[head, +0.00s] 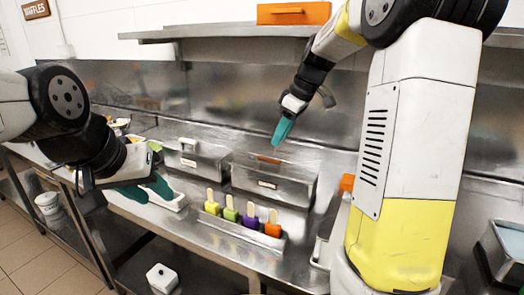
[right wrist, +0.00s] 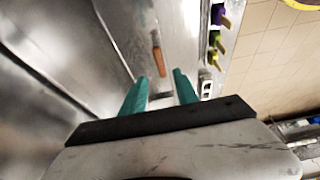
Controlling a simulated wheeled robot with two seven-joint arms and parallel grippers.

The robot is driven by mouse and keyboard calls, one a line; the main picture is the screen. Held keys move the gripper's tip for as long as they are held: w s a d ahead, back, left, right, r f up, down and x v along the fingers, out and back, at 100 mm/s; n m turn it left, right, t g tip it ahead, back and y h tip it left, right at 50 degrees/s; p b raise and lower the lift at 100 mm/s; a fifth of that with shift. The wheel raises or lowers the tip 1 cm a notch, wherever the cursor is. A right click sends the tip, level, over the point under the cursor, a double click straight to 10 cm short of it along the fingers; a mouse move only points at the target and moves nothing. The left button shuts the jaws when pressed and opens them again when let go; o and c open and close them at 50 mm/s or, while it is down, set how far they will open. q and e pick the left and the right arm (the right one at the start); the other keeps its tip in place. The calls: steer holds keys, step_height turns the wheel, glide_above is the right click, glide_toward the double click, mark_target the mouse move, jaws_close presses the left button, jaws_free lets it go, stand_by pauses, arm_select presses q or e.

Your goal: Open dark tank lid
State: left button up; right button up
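Two steel tanks stand side by side at the back of the counter in the head view. The right tank (head: 262,187) has a steel lid with a brown-orange handle (head: 268,160), and the lid looks closed. The left tank (head: 190,165) has a pale handle (head: 188,145). The labels are too small to read, so I cannot tell which tank is the dark one. My right gripper (head: 281,142) is above the right tank, pointing down. In the right wrist view its fingers (right wrist: 160,78) are apart and empty, with the brown-orange handle (right wrist: 159,62) beyond them. My left gripper (head: 158,196) is open and empty over the counter's left part.
Yellow, green, purple and orange pops (head: 251,222) with sticks stand in a row before the right tank. A white lidded jar (head: 162,277) is on the lower level. An orange box (head: 293,13) is on the wall shelf (head: 230,31). A bucket (head: 47,205) is low at left.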

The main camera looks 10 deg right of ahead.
mark_target(272, 159)
steer(key=x, duration=0.7)
steer(key=shift+w+a+f, duration=0.1)
steer(key=shift+a+f, duration=0.05)
steer(key=shift+f, duration=0.15)
jaws_close()
stand_by(1.1)
